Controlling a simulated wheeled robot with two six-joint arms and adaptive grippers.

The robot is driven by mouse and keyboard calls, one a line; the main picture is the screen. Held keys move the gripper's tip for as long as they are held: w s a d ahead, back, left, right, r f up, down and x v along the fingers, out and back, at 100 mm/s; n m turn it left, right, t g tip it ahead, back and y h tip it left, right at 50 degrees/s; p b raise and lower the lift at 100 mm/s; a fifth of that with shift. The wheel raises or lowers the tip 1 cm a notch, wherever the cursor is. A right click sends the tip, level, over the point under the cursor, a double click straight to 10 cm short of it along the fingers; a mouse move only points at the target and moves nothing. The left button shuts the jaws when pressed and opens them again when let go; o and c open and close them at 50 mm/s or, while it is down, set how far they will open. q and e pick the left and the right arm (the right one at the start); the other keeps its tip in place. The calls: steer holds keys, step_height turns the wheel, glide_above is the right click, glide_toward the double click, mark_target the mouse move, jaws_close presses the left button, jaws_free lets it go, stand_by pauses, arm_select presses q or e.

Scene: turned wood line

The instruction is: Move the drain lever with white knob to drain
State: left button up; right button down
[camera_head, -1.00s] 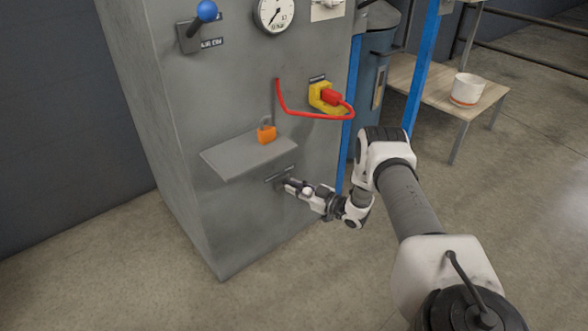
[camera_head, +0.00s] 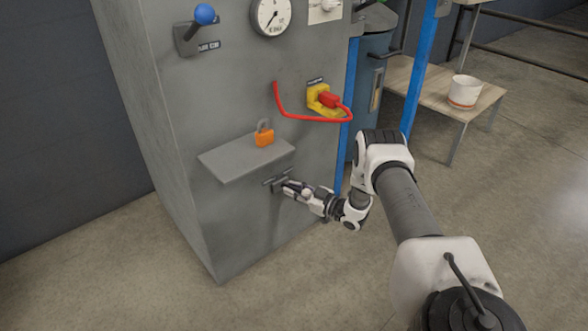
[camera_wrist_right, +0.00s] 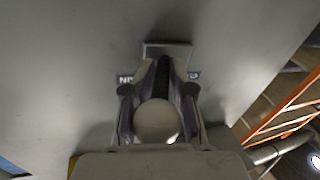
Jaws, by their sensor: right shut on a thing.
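The drain lever is low on the front of the grey cabinet (camera_head: 260,215), below the small shelf. My right gripper (camera_head: 288,187) is at the lever in the head view and covers most of it. In the right wrist view, the white knob (camera_wrist_right: 157,121) sits between the fingers of my right gripper (camera_wrist_right: 160,88), which is shut on the lever. The lever's dark base plate (camera_wrist_right: 167,50) shows on the cabinet face beyond the fingertips. A label is partly hidden behind the fingers, so I cannot read it fully. My left gripper is not in view.
A grey shelf (camera_head: 240,165) with an orange padlock (camera_head: 264,138) juts out just above the gripper. A red cable (camera_head: 300,117) hangs from a yellow switch (camera_head: 314,100). A blue-knobbed lever (camera_head: 204,14) and a gauge (camera_head: 271,14) are higher up.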

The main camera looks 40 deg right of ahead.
steer(key=shift+w+d+r, duration=0.15)
steer(key=shift+d+r, duration=0.15)
steer(key=shift+d, duration=0.15)
steer(key=c, duration=1.2)
jaws_free()
steer(key=shift+o, duration=0.3)
steer(key=shift+f, duration=0.2)
steer(key=shift+d+r, duration=0.1)
steer(key=d+p+v, duration=0.2)
steer(key=v, duration=0.7)
steer(key=shift+w+p, duration=0.25)
steer(key=shift+p, duration=0.15)
steer(key=shift+a, duration=0.1)
